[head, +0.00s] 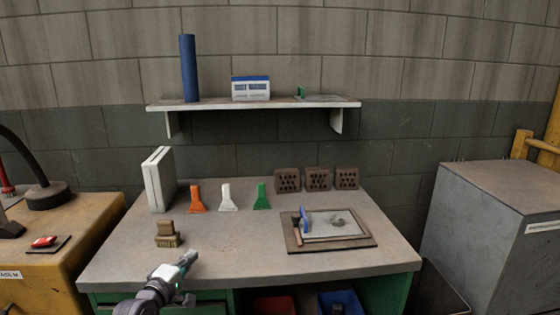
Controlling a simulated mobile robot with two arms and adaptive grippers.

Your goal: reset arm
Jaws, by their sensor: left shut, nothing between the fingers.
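My left gripper (186,260) is shut and empty, low over the front left of the grey workbench (230,255). It sits in front of a small brown brush-like block (168,234) and looks apart from it. My right gripper is not in the head view. Three hollow bricks (317,179) stand in a row at the back right of the bench.
Orange (197,199), white (228,198) and green (262,197) scrapers stand behind the brush. A board (335,228) with a blue-handled tool lies at right. White panels (159,180) stand at back left. A shelf (250,103) hangs above. The bench's middle is clear.

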